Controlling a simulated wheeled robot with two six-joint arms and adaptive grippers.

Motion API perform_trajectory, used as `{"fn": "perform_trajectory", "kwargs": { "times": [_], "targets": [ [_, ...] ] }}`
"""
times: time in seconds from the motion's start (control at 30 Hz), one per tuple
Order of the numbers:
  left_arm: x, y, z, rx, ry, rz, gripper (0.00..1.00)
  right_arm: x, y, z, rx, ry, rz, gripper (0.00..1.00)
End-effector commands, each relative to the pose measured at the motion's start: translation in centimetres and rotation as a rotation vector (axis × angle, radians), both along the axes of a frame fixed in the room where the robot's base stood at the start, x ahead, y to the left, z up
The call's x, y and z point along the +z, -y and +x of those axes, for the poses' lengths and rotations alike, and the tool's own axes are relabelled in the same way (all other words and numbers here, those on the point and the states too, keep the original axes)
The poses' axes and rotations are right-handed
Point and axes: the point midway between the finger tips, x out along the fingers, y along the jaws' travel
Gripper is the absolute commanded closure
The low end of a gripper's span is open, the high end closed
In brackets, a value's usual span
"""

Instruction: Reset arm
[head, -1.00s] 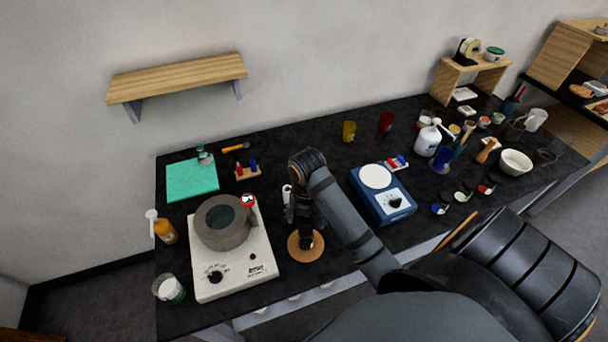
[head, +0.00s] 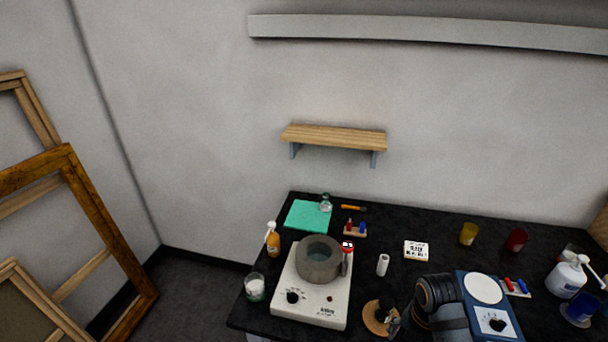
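My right arm comes in from the bottom right, over the black worktop (head: 450,228). My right gripper (head: 396,322) is small and partly cut off by the lower picture edge, over or beside a round cork disc (head: 376,314). Its fingers are too dark and small to show whether they are open or shut. I see nothing clearly held in it. My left gripper is not in view.
A hotplate (head: 312,301) with a grey ring-shaped pot (head: 318,262) stands left of the gripper. A white cylinder (head: 383,265) stands behind it. A blue device (head: 493,318) is right of my arm.

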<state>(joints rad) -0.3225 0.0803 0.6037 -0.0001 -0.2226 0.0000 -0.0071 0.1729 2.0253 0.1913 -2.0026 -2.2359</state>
Motion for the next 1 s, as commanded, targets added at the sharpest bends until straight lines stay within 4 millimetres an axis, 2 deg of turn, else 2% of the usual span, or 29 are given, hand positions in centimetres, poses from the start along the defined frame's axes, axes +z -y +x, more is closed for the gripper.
{"fn": "perform_trajectory", "kwargs": {
  "times": [0.13, 0.27, 0.57, 0.77, 1.0],
  "targets": [
    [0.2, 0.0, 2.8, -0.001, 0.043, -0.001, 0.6, -0.4, -0.1, -0.7, -0.132, 0.016, -0.002, 0.28],
    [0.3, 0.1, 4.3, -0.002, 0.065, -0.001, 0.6, -0.7, -0.2, -1.3, -0.272, 0.036, -0.003, 0.28],
    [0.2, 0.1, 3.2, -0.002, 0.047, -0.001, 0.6, -1.3, -0.5, -3.4, -0.779, 0.111, 0.021, 0.28],
    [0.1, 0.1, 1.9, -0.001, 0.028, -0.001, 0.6, -1.2, -0.7, -5.6, -1.303, 0.183, 0.092, 0.28],
    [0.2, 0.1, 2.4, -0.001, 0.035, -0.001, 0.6, -0.4, -0.8, -7.6, -1.845, 0.239, 0.213, 0.28]
  ]
}}
